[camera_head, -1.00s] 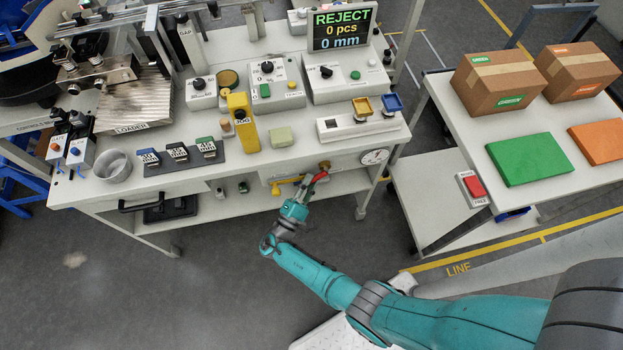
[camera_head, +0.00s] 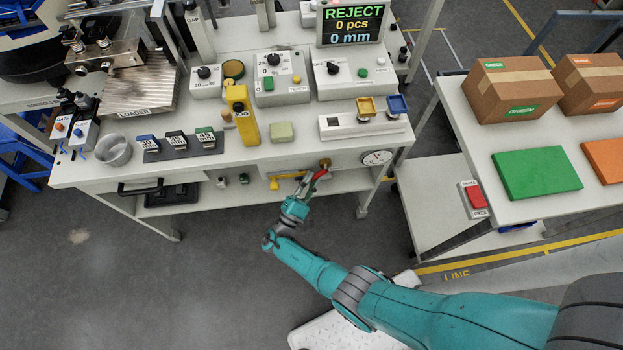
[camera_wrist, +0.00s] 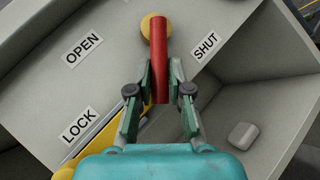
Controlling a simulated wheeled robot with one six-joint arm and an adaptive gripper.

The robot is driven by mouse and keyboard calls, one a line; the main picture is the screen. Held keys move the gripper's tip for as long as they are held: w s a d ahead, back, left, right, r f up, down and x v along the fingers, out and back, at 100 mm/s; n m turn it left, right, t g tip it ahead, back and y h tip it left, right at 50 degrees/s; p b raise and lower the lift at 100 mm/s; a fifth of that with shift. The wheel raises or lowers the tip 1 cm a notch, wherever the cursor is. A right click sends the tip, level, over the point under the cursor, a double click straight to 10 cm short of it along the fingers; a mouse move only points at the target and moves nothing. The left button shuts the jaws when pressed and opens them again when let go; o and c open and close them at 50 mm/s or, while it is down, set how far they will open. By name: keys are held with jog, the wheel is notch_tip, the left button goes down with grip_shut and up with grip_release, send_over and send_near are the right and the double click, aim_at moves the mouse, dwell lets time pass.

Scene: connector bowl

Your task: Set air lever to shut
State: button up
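The red air lever (camera_wrist: 158,55) runs from its round brass pivot (camera_wrist: 153,22) toward my gripper in the wrist view. It lies between the OPEN label (camera_wrist: 82,48) and the SHUT label (camera_wrist: 206,46), parallel to neither edge of the panel. My gripper (camera_wrist: 160,80) has its two fingers closed against both sides of the lever's free end. In the head view the lever (camera_head: 320,176) shows on the bench's front panel, slanting down-left from its pivot, with my gripper (camera_head: 307,188) at its lower end.
A yellow bar (camera_wrist: 98,138) beside the LOCK label (camera_wrist: 79,126) is partly hidden by my gripper. A round gauge (camera_head: 377,157) sits right of the lever. A grey block (camera_wrist: 243,135) is at lower right. Open floor lies in front of the bench.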

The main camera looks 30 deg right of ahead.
jog(key=o, duration=0.3)
jog(key=shift+o, duration=0.2)
jog(key=s+a, duration=0.7)
jog(key=a, duration=0.4)
jog(key=shift+f, duration=0.25)
jog(key=shift+a, duration=0.1)
